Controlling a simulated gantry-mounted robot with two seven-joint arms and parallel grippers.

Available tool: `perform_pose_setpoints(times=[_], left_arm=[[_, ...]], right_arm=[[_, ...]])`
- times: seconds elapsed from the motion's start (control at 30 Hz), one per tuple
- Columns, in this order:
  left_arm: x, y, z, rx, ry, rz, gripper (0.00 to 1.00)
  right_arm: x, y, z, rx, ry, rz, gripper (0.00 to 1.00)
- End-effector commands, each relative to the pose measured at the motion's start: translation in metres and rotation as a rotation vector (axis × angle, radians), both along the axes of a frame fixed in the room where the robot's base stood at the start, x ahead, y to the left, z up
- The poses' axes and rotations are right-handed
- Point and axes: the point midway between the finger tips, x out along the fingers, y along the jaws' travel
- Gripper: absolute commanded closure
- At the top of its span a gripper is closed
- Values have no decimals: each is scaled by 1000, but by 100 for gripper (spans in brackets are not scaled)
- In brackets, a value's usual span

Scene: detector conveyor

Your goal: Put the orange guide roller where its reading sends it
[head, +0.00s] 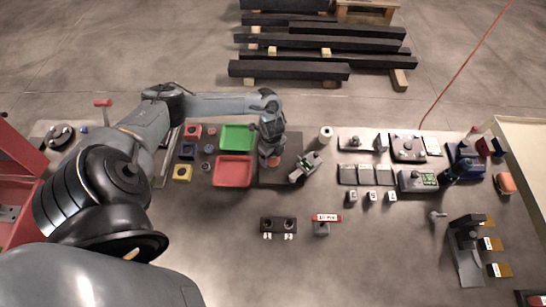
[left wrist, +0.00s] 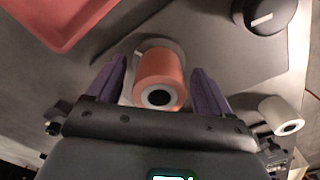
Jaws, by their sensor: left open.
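The orange guide roller (left wrist: 160,78) shows in the left wrist view, with a pale end face and a dark centre hole. It rests by a pale round disc on a dark plate (left wrist: 180,30). My left gripper (left wrist: 158,82) is open, its two purple fingers on either side of the roller with gaps visible. In the head view a bit of the orange roller (head: 274,161) shows under my left gripper (head: 270,158), which hides most of it. A red tray (head: 233,185) and a green tray (head: 237,150) lie left of the plate. My right gripper is not in view.
A pale roller (head: 325,136) stands right of the plate; a grey and green device (head: 307,167) sits at its right edge. Small coloured blocks lie left of the trays. Instruments fill the right; the front middle is mostly clear.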

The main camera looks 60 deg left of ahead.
Motion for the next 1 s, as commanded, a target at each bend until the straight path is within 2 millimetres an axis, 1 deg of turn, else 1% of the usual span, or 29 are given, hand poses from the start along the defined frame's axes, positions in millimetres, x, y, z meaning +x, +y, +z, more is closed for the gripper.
perform_pose_setpoints(times=[0.1, 0.3, 0.7, 0.73, 0.77, 1.0], left_arm=[[0, 0, -5, 1, 0, 1, 19], [0, 0, -5, 1, 0, 0, 19], [0, 0, -4, 1, 0, 0, 80], [0, 0, -4, 1, -1, 0, 80], [0, 0, -4, 1, -1, 0, 86], [0, 1, -3, 1, -2, 0, 86]], right_arm=[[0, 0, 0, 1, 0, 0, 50], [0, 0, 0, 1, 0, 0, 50], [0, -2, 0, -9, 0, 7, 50], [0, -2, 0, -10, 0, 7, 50], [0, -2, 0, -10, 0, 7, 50], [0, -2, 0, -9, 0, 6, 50]])
